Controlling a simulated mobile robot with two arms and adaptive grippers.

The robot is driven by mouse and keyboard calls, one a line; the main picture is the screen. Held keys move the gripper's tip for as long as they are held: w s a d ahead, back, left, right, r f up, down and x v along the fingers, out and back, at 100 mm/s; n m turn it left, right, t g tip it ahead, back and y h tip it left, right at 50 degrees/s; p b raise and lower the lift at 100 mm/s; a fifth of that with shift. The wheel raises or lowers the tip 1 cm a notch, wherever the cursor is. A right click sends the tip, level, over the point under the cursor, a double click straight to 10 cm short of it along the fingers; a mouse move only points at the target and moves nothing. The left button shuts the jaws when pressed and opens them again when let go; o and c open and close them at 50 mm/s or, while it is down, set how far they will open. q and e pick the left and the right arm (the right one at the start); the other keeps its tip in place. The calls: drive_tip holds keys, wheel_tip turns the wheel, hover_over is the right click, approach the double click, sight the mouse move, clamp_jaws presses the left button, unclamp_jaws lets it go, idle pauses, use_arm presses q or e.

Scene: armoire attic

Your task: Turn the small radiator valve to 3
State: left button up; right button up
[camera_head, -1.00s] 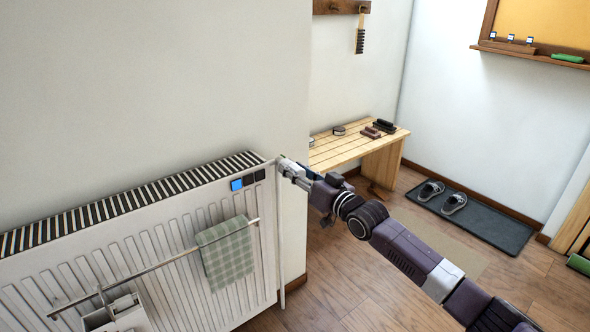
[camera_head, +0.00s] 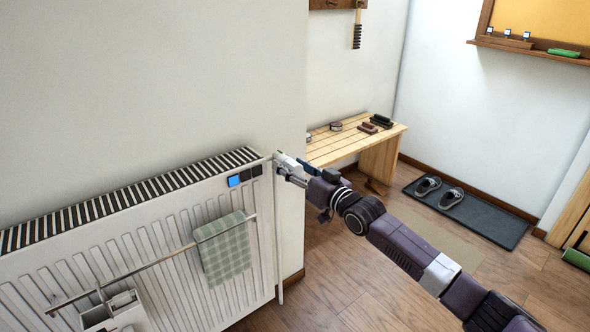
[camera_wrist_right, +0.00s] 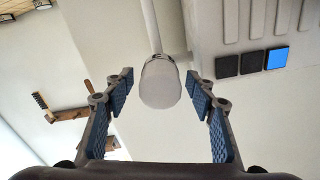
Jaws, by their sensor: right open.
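The small radiator valve is a white, rounded knob (camera_wrist_right: 160,84) on a white pipe in the right wrist view. It stands centred between the two open fingers of my right gripper (camera_wrist_right: 160,78), with a visible gap on both sides. Any number marks on it cannot be made out. In the head view my right gripper (camera_head: 284,165) is at the right end of the white radiator (camera_head: 140,245), near its top corner, and largely covers the valve. My left gripper is not in view.
A dark and blue button panel (camera_head: 244,176) sits on the radiator's corner, close to the gripper. A rail carries a green checked towel (camera_head: 224,248) and a white holder (camera_head: 112,312). A wooden bench (camera_head: 375,150) stands behind; a shoe mat (camera_head: 480,215) lies right.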

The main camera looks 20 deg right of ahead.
drive_tip(key=v, duration=1.2)
idle(0.3)
